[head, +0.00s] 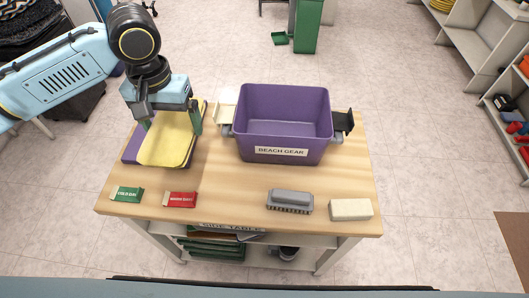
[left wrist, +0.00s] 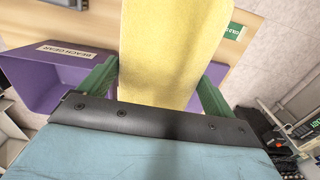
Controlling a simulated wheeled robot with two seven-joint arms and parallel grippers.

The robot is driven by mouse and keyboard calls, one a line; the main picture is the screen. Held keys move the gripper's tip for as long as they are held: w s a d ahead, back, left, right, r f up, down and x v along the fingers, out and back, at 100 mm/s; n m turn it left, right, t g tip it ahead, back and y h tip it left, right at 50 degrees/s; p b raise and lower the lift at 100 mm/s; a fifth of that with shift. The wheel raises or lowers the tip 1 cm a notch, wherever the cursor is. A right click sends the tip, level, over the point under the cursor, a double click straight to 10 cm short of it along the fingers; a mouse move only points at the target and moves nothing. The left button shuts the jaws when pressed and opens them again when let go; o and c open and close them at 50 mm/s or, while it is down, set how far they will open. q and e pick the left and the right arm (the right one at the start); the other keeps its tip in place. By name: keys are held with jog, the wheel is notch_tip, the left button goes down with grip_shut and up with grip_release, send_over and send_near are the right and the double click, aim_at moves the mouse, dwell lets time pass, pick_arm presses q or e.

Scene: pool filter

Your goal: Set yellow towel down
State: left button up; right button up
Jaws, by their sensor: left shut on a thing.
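A folded yellow towel (head: 168,140) is at the left end of the wooden table in the head view, over a purple flat thing (head: 133,147). My left gripper (head: 172,122) is above it, with its green fingers on either side, shut on the towel. In the left wrist view the towel (left wrist: 168,50) reaches from between the fingers (left wrist: 160,85) toward the top edge. I cannot tell whether the towel's underside touches what is below. My right gripper is not in view.
A purple bin (head: 283,125) labelled "BEACH GEAR" stands mid-table. A green packet (head: 127,194), a red packet (head: 181,200), a grey brush (head: 290,201) and a whitish block (head: 350,209) lie along the front edge. Bare wood (head: 225,185) shows between them and the bin.

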aim_at(194, 137)
pick_arm(q)
jog(key=d+f+m, duration=0.1)
jog(key=m, duration=0.2)
jog(key=d+f+m+b, duration=0.1)
jog(key=f+m, duration=0.1)
jog(key=m, duration=0.2)
jog(key=d+f+m, duration=0.1)
jog(key=m, duration=0.2)
jog(key=shift+d+f, duration=0.35)
jog(key=shift+d, duration=0.05)
jog(key=d+f+m+b, duration=0.1)
jog(key=f+m, duration=0.4)
jog(key=s+d+f+m+b, duration=0.1)
jog(key=d+f+m+b, duration=0.1)
jog(key=f+m, duration=0.4)
jog(key=d+f+m+b, duration=0.1)
jog(key=d+f+m, duration=0.1)
jog(key=f+m, duration=0.3)
jog(key=shift+s+d+f+m, duration=0.15)
jog(key=shift+s+m, duration=0.15)
jog(key=shift+m, duration=0.2)
jog(key=shift+f, duration=0.15)
jog(key=o, duration=0.6)
jog(key=shift+f, duration=0.1)
jog(key=shift+o, duration=0.8)
